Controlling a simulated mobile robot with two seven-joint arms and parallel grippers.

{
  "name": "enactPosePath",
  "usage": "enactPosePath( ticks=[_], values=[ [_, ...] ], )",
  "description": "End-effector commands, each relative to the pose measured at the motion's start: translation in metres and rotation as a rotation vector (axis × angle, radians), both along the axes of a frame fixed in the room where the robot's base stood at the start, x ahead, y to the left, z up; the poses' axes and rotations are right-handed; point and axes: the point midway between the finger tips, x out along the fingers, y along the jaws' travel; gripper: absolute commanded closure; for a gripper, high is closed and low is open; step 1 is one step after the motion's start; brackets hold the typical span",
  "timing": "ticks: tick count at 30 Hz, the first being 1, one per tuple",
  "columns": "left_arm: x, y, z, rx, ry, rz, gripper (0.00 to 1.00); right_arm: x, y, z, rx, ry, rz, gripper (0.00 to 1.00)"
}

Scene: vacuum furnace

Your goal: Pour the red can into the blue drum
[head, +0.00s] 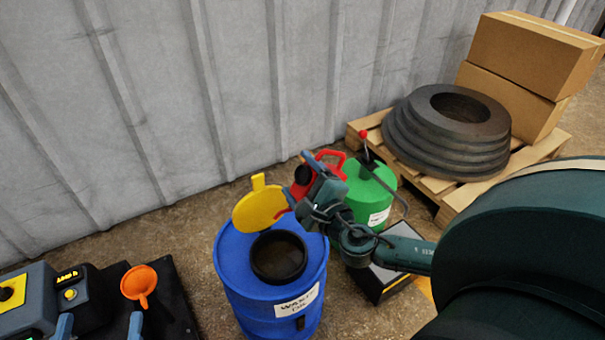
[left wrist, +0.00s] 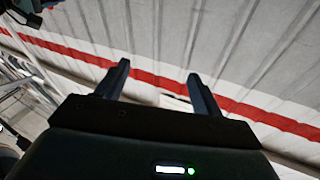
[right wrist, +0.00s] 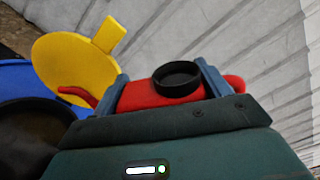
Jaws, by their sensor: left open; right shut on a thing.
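The blue drum (head: 242,285) stands upright in the head view, with a round black opening (head: 279,257) in its top. Its yellow lid (head: 260,207) is swung up at the back. My right gripper (head: 301,180) is shut on the red can (right wrist: 135,97) above the drum's back right edge. The can's black cap (right wrist: 178,80) faces the right wrist camera, and its red spout points left, close to the yellow lid. The gripper hides much of the can in the head view. My left gripper (head: 100,327) is open and empty at the bottom left, its fingertips just showing.
A green can (head: 368,195) stands behind and right of the drum. A pallet (head: 437,185) with black rings (head: 450,135) and cardboard boxes (head: 530,55) is further right. An orange funnel (head: 139,282) sits on dark equipment at left. A grey wall runs behind.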

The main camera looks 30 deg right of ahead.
Motion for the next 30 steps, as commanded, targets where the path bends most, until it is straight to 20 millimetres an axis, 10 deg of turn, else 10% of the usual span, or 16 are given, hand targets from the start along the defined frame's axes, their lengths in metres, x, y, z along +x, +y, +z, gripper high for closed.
enactPosePath(
  ticks=[30],
  values=[
    [0.000,0.014,-0.002,0.069,0.199,0.069,0.33,0.001,0.017,0.016,-0.216,0.012,-0.001,0.57]
  ],
)
